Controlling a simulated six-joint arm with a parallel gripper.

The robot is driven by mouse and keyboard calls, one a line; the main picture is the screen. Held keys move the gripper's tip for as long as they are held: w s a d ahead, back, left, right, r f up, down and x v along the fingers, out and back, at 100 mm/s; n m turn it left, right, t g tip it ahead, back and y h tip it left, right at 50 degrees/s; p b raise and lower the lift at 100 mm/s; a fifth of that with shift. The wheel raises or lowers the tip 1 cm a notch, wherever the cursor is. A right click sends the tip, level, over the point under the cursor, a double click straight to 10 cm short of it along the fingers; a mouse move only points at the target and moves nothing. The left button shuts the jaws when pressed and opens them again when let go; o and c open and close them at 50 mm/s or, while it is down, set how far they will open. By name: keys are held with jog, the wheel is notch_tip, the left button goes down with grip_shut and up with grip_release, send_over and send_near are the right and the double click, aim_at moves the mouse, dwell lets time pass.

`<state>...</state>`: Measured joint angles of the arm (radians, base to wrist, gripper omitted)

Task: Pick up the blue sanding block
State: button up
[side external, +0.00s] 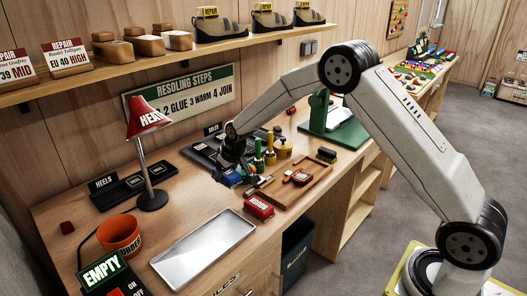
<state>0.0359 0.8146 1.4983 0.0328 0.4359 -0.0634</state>
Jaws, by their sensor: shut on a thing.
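My gripper (238,174) is over the middle of the workbench, low near the tool tray (300,194), and its jaws are closed. A small blue block (230,180), which looks like the sanding block, shows at the fingertips and is partly covered by them. My gripper is shut on it. The gap between the block and the bench is too small to judge. A red labelled block (259,207) lies in front of the gripper, apart from it.
An empty metal tray (203,247) lies in front. A red heat lamp (148,122) and an orange rubber cup (119,236) stand to the left. Upright green and yellow-handled tools (270,152) stand close to the right of the gripper. A green stand (335,132) is farther right.

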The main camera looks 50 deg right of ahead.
jog(key=s+r, duration=0.5)
jog(key=s, duration=0.5)
jog(key=shift+s+a+r, duration=0.15)
jog(key=shift+s+r, duration=0.1)
jog(key=shift+r, duration=0.15)
jog(key=o, duration=0.6)
jog(key=c, duration=0.4)
jog(key=shift+c, duration=0.2)
